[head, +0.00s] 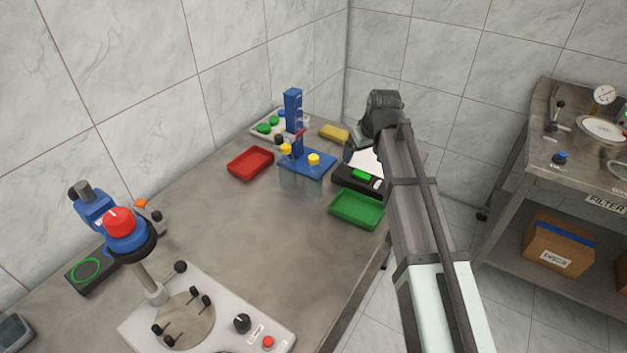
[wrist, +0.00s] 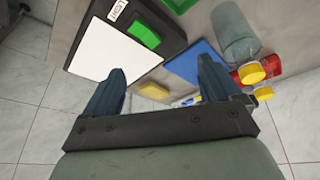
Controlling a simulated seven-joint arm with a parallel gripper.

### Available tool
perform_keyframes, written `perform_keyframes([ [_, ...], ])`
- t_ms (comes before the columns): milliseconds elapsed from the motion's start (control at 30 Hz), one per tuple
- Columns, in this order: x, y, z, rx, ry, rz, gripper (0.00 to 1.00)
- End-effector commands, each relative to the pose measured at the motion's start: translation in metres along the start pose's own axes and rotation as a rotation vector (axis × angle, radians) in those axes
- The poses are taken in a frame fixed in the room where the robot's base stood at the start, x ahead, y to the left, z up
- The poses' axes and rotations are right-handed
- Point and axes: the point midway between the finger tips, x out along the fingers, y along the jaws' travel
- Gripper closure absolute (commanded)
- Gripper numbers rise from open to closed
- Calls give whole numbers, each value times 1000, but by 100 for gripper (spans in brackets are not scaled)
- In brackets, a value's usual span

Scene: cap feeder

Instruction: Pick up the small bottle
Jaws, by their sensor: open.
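I cannot clearly make out the small bottle. A translucent grey cylinder (wrist: 236,35) shows at the upper right of the wrist view, beside a blue plate (wrist: 196,66) and a yellow knob (wrist: 251,73); I cannot tell whether it is the bottle. In the head view the blue cap feeder (head: 293,120) stands at the back of the bench, with translucent grey shapes (head: 300,182) below its plate. My gripper (wrist: 160,80) is open and empty, its two dark blue fingers apart. In the head view my arm mostly hides it, near the scale.
A red tray (head: 250,163), a green tray (head: 357,210) and a yellow block (head: 335,133) surround the feeder. A capping machine (head: 119,225) stands at front left. The bench middle is clear.

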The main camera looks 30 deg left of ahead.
Motion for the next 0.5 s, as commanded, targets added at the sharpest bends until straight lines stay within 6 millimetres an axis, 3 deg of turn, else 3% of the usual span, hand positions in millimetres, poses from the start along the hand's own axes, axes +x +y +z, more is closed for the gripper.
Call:
perform_keyframes([
  [33, -12, -26, -8, -28, 6, -20, 9],
  [200, -37, -82, -22, -89, 14, -72, 9],
  [367, -47, -106, -26, -116, 15, -94, 9],
  [500, -39, -111, -27, -120, 14, -99, 9],
])
